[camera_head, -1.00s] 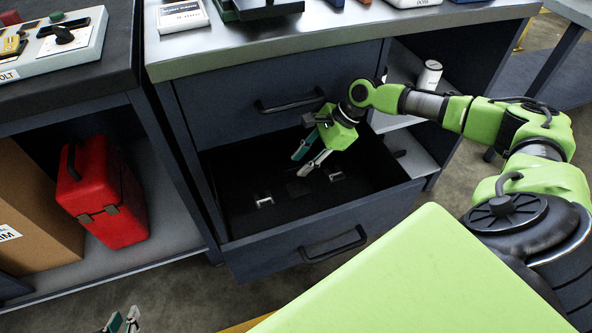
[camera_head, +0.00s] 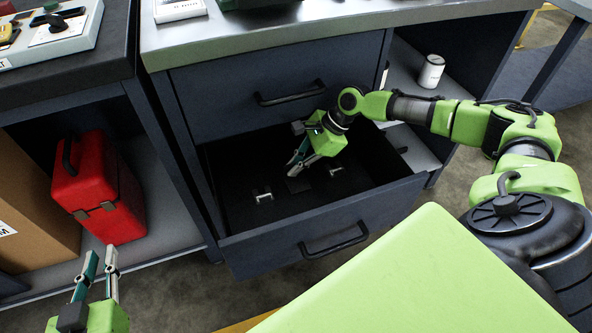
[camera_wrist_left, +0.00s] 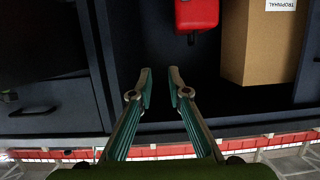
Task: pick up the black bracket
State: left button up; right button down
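A small dark flat piece, hard to make out against the black drawer floor, looks like the black bracket (camera_head: 299,185). It lies in the open drawer between two silvery pieces. My right gripper (camera_head: 291,169) reaches over the drawer from the right, above and slightly left of the dark piece, its fingers apart and nothing visible between them. My left gripper (camera_head: 102,259) is low at the left, in front of the open shelf. It is open and empty, as its wrist view (camera_wrist_left: 161,75) also shows.
The open drawer (camera_head: 290,238) has raised walls around it and a closed drawer (camera_head: 285,90) above. Silvery pieces (camera_head: 262,196) lie inside. A red case (camera_head: 100,190) and a cardboard box (camera_head: 35,210) stand on the left shelf. A white can (camera_head: 431,71) stands on the right shelf.

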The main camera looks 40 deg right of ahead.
jog(key=shift+s+f, duration=0.1)
jog(key=shift+s, duration=0.15)
dwell(0.3)
